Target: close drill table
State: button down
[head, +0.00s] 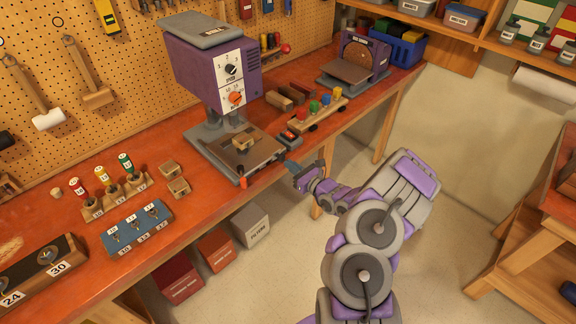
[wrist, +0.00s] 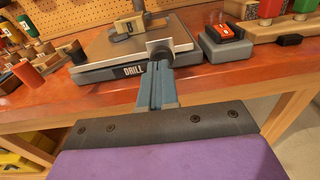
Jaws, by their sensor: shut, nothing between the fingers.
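The drill press has a purple head (head: 205,70) with dials, on a grey column. Below it is the drill table (head: 262,157), a flat grey-edged plate near the bench's front edge. My gripper (head: 289,167) is shut and empty, right of the plate.
A grey box with a red top (head: 290,138) stands right of the drill table, with a wooden peg holder (head: 318,112) beyond. Bins (head: 215,250) sit under the bench. The floor in front is clear.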

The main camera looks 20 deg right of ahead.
aim_at(282, 158)
jog(key=shift+x, duration=0.95)
jog(key=shift+w, duration=0.15)
jog(key=shift+b+x, duration=0.7)
jog(key=shift+x, duration=1.3)
jog(key=shift+a+r, duration=0.15)
jog(key=shift+r, duration=0.15)
jog(key=shift+r, duration=0.1)
